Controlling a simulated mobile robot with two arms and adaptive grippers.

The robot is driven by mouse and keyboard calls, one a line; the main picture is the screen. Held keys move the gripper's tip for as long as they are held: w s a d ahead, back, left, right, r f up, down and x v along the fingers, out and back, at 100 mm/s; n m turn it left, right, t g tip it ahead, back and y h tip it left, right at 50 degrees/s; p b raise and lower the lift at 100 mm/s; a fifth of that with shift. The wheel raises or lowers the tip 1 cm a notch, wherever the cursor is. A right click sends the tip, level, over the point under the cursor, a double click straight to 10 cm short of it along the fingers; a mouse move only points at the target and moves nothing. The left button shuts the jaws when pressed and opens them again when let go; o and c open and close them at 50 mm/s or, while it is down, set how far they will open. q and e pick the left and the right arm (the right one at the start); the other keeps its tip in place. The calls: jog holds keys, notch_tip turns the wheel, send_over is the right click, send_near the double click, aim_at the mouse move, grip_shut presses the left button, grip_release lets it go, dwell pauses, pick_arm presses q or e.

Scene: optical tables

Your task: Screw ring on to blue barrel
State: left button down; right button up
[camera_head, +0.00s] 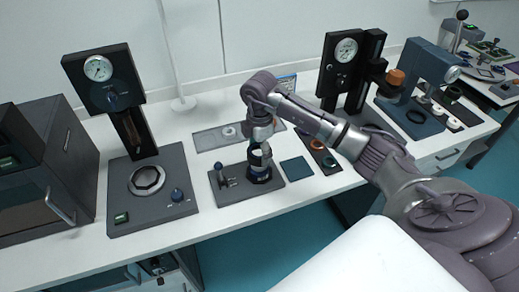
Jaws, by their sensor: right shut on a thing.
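The blue barrel (259,173) stands upright in a dark holding fixture (229,199) on the white table, in the middle of the head view. My right gripper (260,155) points down over the top of the barrel. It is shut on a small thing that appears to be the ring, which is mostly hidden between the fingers. I cannot tell whether the ring touches the barrel's thread. My left gripper is not in view.
A dial gauge stand (120,95) with a round seat is at left. A second gauge stand (345,62) and a blue machine (428,70) stand at back right. A tray with rings (318,145) and a blue-grey mat (296,167) lie right of the fixture.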

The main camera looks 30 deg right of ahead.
jog(key=shift+f+b, duration=0.8)
jog(key=shift+f, duration=0.7)
dwell(1.4)
dwell(0.7)
jog(key=shift+f, duration=0.5)
dwell(1.5)
